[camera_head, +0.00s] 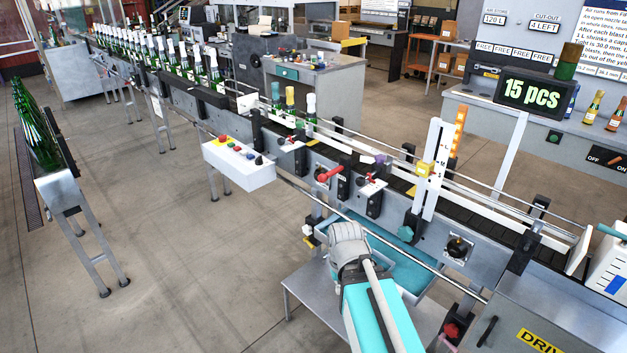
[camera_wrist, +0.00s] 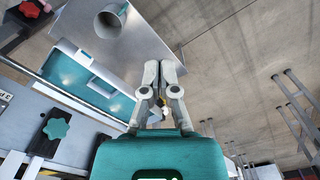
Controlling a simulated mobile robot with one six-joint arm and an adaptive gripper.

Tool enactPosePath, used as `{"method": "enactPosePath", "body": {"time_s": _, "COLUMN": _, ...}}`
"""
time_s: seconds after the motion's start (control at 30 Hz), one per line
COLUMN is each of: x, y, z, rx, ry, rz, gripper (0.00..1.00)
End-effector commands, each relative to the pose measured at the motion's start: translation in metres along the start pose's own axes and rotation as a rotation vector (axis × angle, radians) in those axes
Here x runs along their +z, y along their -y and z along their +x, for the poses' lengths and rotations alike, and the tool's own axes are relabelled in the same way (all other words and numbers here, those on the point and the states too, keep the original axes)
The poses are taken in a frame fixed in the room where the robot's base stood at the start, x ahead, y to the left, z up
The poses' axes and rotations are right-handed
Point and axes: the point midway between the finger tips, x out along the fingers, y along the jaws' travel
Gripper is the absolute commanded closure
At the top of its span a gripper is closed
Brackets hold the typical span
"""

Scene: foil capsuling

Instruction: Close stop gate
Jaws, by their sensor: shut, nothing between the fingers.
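In the head view a conveyor line runs from back left to front right, with a few capped bottles (camera_head: 290,101) on its middle stretch. A red-handled lever (camera_head: 328,174) sits on the near side of the conveyor, beside a small red-knobbed fitting (camera_head: 371,181). I cannot tell for sure which fitting works the stop gate. In the wrist view my gripper (camera_wrist: 161,66) is shut and empty, its fingers together over a grey metal surface. In the head view my arm reaches up in front of the conveyor; the fingers cannot be made out there.
A white control box (camera_head: 238,164) with coloured buttons juts out from the conveyor. A teal tray (camera_head: 392,252) lies below the rail; it also shows in the wrist view (camera_wrist: 85,78). A teal star knob (camera_wrist: 57,128) is at its left. Floor left of the conveyor is mostly open.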

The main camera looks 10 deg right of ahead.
Motion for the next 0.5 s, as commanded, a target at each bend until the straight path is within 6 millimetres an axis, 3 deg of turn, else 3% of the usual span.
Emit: {"method": "enactPosePath", "body": {"time_s": 0.5, "x": -0.0073, "y": -0.0026, "z": 0.0032, "rx": 0.023, "ry": -0.020, "rz": -0.005, "gripper": 1.00}}
